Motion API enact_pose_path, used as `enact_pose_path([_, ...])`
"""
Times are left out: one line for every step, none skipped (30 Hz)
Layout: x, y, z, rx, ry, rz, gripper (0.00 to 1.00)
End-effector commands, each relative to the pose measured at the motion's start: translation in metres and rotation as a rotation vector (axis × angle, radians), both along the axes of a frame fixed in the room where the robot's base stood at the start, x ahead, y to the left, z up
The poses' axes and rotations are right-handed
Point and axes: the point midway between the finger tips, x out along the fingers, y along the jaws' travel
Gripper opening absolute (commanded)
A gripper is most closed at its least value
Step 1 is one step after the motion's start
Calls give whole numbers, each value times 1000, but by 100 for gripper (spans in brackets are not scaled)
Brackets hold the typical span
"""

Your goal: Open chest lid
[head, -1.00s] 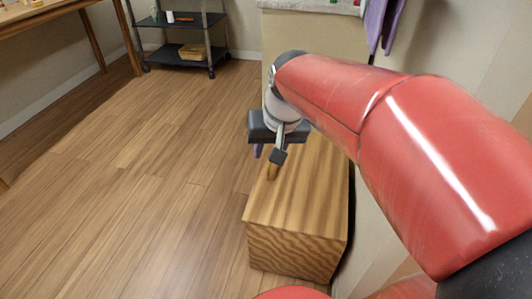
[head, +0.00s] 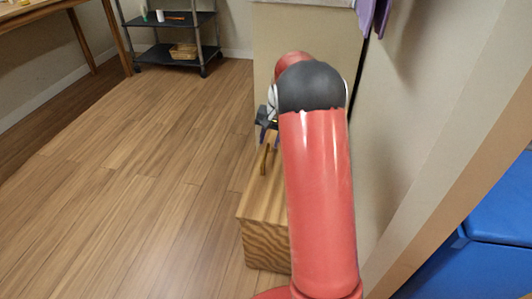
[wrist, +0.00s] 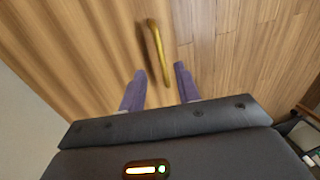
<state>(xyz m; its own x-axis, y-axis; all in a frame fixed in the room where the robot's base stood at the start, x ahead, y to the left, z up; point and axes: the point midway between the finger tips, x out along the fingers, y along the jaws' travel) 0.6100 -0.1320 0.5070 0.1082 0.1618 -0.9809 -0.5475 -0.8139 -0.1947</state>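The wooden chest (head: 262,245) stands on the floor, partly hidden behind my red arm. Its lid (head: 257,200) looks flat and shut. A gold bar handle (head: 264,159) is on the lid near its left edge; the handle also shows in the wrist view (wrist: 160,52), ahead of my fingers. My gripper (wrist: 160,82) is open, its two purple fingers apart with nothing between them. The handle's near end lies close to the gap, but I cannot tell the height between them. In the head view the gripper is mostly hidden by my arm.
A wall and cabinet panel (head: 310,35) stand behind the chest, with a purple towel (head: 373,17) hanging above. A dark shelf cart (head: 175,53) and a wooden table (head: 40,18) are at the back left. A blue object (head: 490,230) is at right. The left floor is clear.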

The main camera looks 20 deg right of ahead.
Motion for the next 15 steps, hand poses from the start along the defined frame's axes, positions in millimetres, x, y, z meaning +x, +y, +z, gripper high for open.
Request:
enact_pose_path([0, 2, -10, 1, 3, 2, 33])
enact_pose_path([1, 3, -15, 1, 4, 1, 33])
enact_pose_path([2, 4, -22, 2, 2, 1, 33])
enact_pose_path([2, 5, -27, 2, 2, 1, 33])
enact_pose_path([3, 6, -31, 2, 3, 2, 33])
enact_pose_path([3, 7, -38, 2, 2, 2, 33])
enact_pose_path([4, 8, -42, 1, 3, 2, 33])
enact_pose_path([4, 8, -45, 1, 3, 2, 33])
enact_pose_path([5, 9, -50, 2, 2, 2, 33])
enact_pose_path([5, 9, -52, 0, 0, 2, 33])
enact_pose_path([5, 10, -54, 0, 0, 2, 33])
enact_pose_path([6, 10, -57, 0, 0, 2, 33])
enact_pose_path([6, 10, -59, 0, 0, 2, 33])
enact_pose_path([6, 11, -60, 0, 0, 2, 33])
enact_pose_path([6, 11, -60, 0, 0, 2, 33])
